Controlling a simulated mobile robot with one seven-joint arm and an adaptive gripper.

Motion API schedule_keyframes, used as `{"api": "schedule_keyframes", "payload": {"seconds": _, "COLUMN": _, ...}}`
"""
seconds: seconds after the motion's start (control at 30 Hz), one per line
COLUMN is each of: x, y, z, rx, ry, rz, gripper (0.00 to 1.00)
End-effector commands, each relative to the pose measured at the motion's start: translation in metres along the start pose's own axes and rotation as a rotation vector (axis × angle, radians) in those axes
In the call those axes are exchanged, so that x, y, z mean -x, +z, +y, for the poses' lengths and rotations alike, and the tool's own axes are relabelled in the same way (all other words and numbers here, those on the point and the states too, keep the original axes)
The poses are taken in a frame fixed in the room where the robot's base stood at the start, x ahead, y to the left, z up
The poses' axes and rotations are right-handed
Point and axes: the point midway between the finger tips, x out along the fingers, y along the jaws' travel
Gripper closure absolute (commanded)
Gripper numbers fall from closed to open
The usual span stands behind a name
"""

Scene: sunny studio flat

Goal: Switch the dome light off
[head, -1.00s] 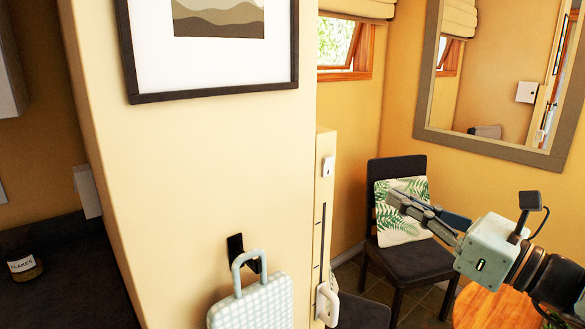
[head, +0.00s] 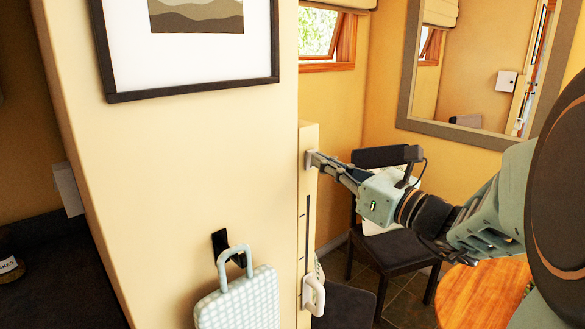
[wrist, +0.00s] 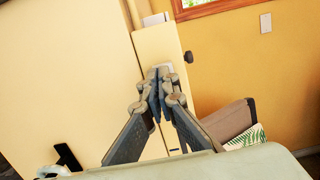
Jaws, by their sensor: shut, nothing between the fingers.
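A small pale wall switch is on the narrow end face of the yellow partition (head: 309,135). In the wrist view a sliver of its plate (wrist: 167,67) shows just beyond my fingertips. My gripper (head: 313,160) is shut and empty, its tips at the switch in the head view. The fingers hide most of the switch, so I cannot tell its position or whether the tips touch it. My gripper also shows in the wrist view (wrist: 158,80), fingertips together. The dome light itself is not in view.
Below the switch are a vertical slot and a white handle (head: 314,295). A checked pale case (head: 238,300) hangs from a black hook. A framed picture (head: 190,85) is on the partition. A dark chair (head: 380,157) stands behind my gripper, near a wooden table (head: 485,290).

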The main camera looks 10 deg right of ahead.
Motion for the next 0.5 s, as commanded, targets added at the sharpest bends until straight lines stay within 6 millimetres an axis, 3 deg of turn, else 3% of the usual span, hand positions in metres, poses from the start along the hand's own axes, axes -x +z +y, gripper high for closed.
{"api": "schedule_keyframes", "payload": {"seconds": 0.5, "x": -0.0064, "y": 0.0025, "z": 0.0001, "rx": 0.000, "ry": 0.000, "rz": 0.010, "gripper": 1.00}}
